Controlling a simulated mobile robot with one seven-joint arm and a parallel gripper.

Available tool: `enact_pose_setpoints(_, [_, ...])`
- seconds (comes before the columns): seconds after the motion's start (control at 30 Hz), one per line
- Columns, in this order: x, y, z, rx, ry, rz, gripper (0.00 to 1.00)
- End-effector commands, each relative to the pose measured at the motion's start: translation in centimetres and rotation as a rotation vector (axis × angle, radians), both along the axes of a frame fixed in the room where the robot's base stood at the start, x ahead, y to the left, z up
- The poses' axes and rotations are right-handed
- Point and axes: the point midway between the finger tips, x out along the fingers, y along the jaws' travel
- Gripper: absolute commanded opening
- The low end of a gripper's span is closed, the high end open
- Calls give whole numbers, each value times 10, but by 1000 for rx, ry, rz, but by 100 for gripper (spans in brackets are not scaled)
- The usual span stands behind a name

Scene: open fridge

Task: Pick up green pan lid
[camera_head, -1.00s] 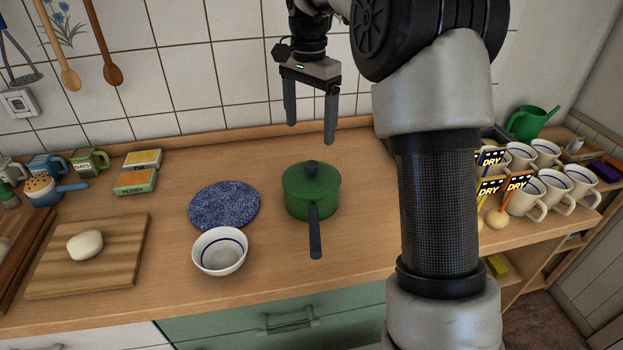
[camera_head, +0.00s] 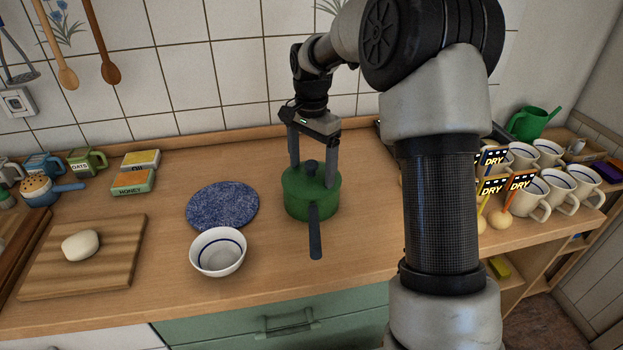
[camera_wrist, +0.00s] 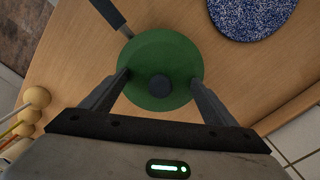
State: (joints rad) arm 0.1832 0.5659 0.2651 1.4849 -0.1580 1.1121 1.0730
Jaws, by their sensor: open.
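The green pan lid (camera_head: 298,181) sits on the green pan (camera_head: 311,208), with a dark round knob (camera_head: 311,168) on top. The pan stands on the wooden counter, its dark handle pointing toward the front edge. My gripper (camera_head: 312,178) is open and points down over the lid, with one finger on each side of the knob. In the wrist view the lid (camera_wrist: 160,55) lies below the gripper, and the knob (camera_wrist: 160,86) is between the fingers with a gap on both sides. I cannot tell whether the fingertips touch the lid.
A blue speckled round mat (camera_head: 222,205) and a white bowl (camera_head: 218,252) are left of the pan. A cutting board (camera_head: 50,278) lies further left. Several white mugs (camera_head: 560,187) stand at the right. A tiled wall (camera_head: 180,70) rises behind the counter.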

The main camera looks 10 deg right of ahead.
Motion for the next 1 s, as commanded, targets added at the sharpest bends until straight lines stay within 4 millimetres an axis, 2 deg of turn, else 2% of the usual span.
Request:
enact_pose_setpoints(0.13, [0, 0, 0, 0, 0, 0, 81])
enact_pose_setpoints(0.6, [-1, 0, -2, 1, 6, 1, 2])
enact_pose_setpoints(1.0, [-2, 0, -1, 0, 11, -1, 0])
